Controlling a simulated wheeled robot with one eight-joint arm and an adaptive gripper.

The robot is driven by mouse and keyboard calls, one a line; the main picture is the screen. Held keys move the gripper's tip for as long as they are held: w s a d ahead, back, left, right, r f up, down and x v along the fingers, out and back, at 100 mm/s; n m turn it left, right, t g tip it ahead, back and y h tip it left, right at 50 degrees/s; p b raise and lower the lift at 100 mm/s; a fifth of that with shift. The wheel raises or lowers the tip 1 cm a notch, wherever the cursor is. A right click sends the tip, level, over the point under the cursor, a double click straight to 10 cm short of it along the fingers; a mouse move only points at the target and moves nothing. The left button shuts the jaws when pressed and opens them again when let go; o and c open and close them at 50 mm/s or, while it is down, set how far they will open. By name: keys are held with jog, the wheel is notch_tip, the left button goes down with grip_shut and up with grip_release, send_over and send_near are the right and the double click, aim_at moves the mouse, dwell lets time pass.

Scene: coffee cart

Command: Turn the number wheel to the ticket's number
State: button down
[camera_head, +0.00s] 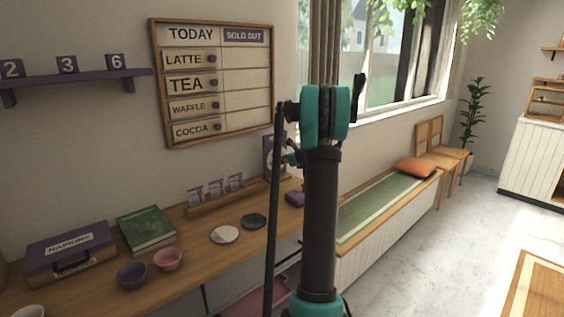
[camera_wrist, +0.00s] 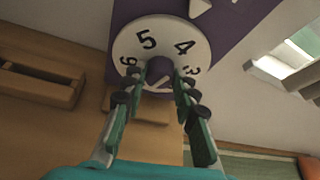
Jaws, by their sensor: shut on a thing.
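The number wheel (camera_wrist: 164,33) is a white disc on a purple board (camera_wrist: 232,28) in the wrist view. The digits 6, 5, 4 and 3 show around its upper part; its lower part is partly covered by my fingers. A white triangular marker (camera_wrist: 200,7) sits above the wheel on the board, closest to the 4. My gripper (camera_wrist: 160,74) is shut on the wheel's middle, its fingertips on either side of the hub. In the head view the purple board (camera_head: 271,156) is partly behind my arm. Small purple tickets (camera_head: 215,189) stand in a wooden holder; their print is unreadable.
The wooden counter (camera_head: 190,255) bears a napkin box (camera_head: 70,250), a green book (camera_head: 147,229), two bowls (camera_head: 168,259), two round coasters (camera_head: 224,234) and a small purple item (camera_head: 295,199). A menu board (camera_head: 215,80) hangs above. A bench (camera_head: 385,212) and open floor lie right.

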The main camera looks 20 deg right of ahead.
jog(key=m+y, duration=0.3)
jog(key=m, duration=0.1)
jog(key=d+m+y, duration=0.1)
jog(key=m+y, duration=0.1)
jog(key=m, duration=0.2)
jog(key=f+m+y, duration=0.1)
jog(key=m+y, duration=0.2)
jog(key=m, duration=0.2)
jog(key=shift+w+d+y, duration=0.15)
jog(key=shift+w+y, duration=0.05)
jog(key=shift+y, duration=0.1)
dwell(0.3)
jog(key=shift+m, duration=0.4)
jog(key=c, duration=1.2)
grip_release()
jog(key=v, duration=1.2)
jog(key=shift+w+d+r, duration=0.1)
